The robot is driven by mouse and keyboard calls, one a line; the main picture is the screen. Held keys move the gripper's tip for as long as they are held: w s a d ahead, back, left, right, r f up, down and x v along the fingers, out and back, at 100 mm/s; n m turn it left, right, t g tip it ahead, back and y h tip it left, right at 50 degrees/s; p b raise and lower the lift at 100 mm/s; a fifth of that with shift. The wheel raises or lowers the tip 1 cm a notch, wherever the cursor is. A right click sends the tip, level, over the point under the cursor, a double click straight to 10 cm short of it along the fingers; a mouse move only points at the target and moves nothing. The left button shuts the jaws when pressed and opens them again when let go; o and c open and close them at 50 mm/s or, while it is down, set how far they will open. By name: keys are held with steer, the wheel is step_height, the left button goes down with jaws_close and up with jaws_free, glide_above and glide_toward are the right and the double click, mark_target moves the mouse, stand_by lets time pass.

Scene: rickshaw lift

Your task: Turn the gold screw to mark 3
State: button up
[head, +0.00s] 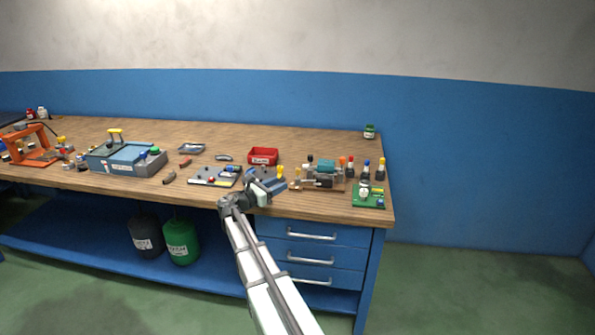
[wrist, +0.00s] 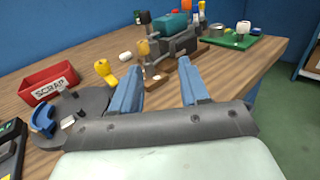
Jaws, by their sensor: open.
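No part is clearly readable as the gold screw or its mark 3. An amber-gold knob (wrist: 142,47) stands on the vise-like fixture with a teal block (wrist: 172,25), beyond my fingertips in the wrist view. The fixture (head: 325,175) is right of my gripper in the head view. A green board (wrist: 238,38) with a pale round part lies farther right; it also shows in the head view (head: 372,202). My gripper (wrist: 157,75) has its two blue fingers apart with nothing between them. In the head view my gripper (head: 268,187) is over the bench's front area.
A red SCRAP bin (wrist: 48,83) stands left of my gripper, beside a dark grey disc (wrist: 88,100) with a blue curved piece. A yellow-topped item (wrist: 105,72) stands near the disc. Several coloured-handled items (head: 366,170) stand behind the green board. The bench's right edge is close to that board.

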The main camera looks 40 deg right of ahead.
mark_target(297, 169)
steer(key=shift+w+a+n+t, duration=0.1)
steer(key=shift+w+n+t, duration=0.4)
steer(key=shift+w+t, duration=0.35)
steer(key=shift+w+f, duration=0.1)
steer(key=shift+w, duration=0.1)
steer(key=x, duration=1.3)
steer(key=shift+w+d+f, duration=0.1)
steer(key=shift+d, duration=0.25)
steer(key=shift+c, duration=0.4)
jaws_close()
